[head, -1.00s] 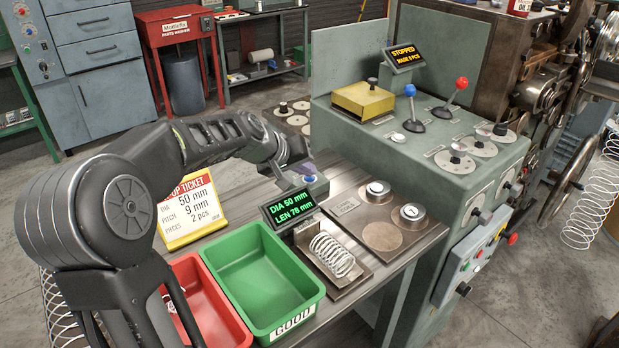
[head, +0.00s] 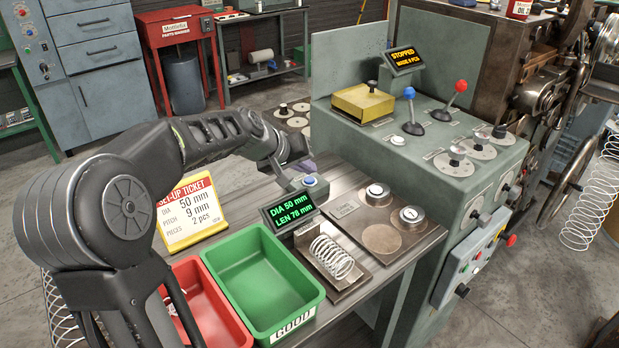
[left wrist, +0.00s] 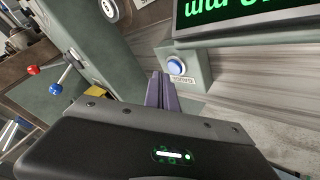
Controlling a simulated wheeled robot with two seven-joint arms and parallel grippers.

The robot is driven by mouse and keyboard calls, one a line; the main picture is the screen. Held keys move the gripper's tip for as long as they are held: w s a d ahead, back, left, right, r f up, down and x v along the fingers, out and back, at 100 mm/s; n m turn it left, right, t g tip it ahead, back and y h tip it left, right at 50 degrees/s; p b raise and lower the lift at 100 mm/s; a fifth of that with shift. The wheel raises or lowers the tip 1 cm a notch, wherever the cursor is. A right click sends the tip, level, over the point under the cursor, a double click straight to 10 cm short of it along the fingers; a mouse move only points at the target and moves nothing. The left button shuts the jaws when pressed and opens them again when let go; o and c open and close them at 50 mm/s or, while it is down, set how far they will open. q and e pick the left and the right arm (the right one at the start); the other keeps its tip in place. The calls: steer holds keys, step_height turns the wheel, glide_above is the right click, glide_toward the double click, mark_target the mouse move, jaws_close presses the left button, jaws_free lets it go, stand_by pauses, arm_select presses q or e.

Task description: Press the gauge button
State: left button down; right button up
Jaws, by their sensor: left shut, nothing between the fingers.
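The gauge button (head: 310,181) is a blue dome on a grey box beside the gauge display (head: 290,209), which glows green with "DIA 50 mm, LEN 78 mm". A coiled spring (head: 331,257) lies on the gauge plate in front of it. My left gripper (head: 304,164) is just behind the button in the head view, its purple fingers partly hidden by the arm. In the left wrist view the shut, empty fingers (left wrist: 161,90) point close beside the blue button (left wrist: 176,66), apart from it in the picture. My right gripper is not in view.
A green GOOD bin (head: 260,270) and a red bin (head: 206,300) stand at the bench front. The set-up ticket (head: 187,212) stands left of the gauge. The coiler panel (head: 440,130) with blue and red levers is at the right; its screen reads "STOPPED".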

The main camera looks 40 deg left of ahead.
mark_target(307, 181)
arm_select(q)
steer(key=shift+r+p, duration=1.9)
steer(key=shift+r, duration=0.65)
steer(key=shift+f, duration=0.1)
